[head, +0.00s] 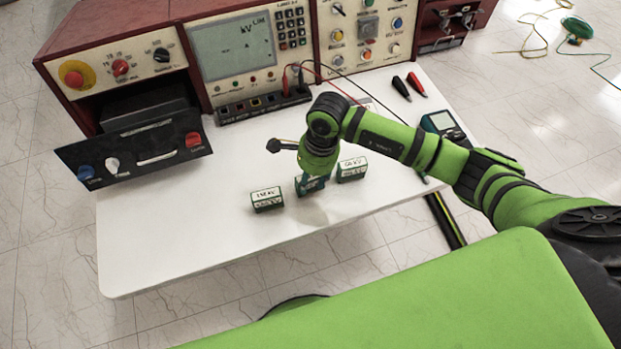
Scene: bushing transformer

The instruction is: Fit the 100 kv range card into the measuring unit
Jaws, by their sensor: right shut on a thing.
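My right gripper (313,181) points down at the white table and is shut on the middle of three small green-and-white cards. This held card (300,187) is mostly covered by the gripper, and its label cannot be read; it appears to be at or just above the table top. Another card (267,200), its label seeming to read 150 kV, stands to its left. A third card (352,170), seemingly marked 50 kV, stands to its right. The measuring unit (245,50), with a grey display and keypad, stands at the back. My left gripper is out of view.
A black drawer front (135,150) juts out over the table's left side. Red and black leads (335,82) run from the unit. Two probes (409,87) and a handheld meter (442,124) lie to the right. The white table (180,230) is clear at front left.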

